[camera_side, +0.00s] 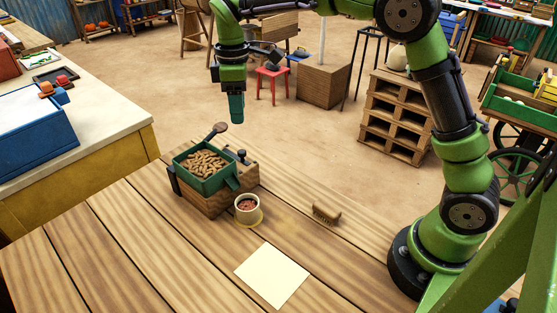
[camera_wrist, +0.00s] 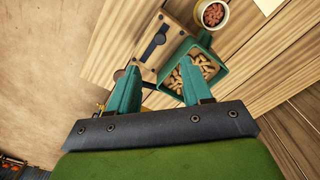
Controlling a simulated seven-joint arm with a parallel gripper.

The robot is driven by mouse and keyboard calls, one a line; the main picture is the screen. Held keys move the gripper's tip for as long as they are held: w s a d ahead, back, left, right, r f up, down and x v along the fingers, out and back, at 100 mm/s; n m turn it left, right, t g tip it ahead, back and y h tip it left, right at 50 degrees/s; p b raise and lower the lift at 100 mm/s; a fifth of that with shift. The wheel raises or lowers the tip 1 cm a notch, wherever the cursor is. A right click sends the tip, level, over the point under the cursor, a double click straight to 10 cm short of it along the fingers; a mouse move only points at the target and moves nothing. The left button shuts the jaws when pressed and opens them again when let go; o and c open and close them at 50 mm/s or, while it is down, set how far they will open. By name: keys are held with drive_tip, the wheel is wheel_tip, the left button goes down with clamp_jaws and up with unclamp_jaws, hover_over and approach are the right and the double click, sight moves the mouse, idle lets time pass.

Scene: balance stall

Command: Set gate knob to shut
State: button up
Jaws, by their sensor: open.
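A wooden dispenser box (camera_side: 207,204) stands on the plank table with a green tray (camera_side: 232,184) full of brown pellets on top. A small dark knob (camera_side: 242,155) stands on the box at the tray's right; I take it as the gate knob, but its setting is too small to tell. In the wrist view the box top (camera_wrist: 143,28) shows a dark slotted strip (camera_wrist: 153,48) beside the green tray (camera_wrist: 221,72). My gripper (camera_side: 236,118) is above and behind the box, touching nothing. In the wrist view its green fingers (camera_wrist: 160,88) are apart and empty.
A dark-headed lever (camera_side: 216,130) rises behind the tray. A white cup (camera_side: 247,209) of reddish-brown pieces stands on a yellow ring before the spout. A brush (camera_side: 326,213) and a blank pale sheet (camera_side: 271,275) lie on the table. The table's front left is clear.

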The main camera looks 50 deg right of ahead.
sight(241, 151)
wheel_tip(241, 151, down, 11)
drive_tip(key=shift+f, duration=0.2)
drive_tip(key=shift+c, duration=0.4)
clamp_jaws()
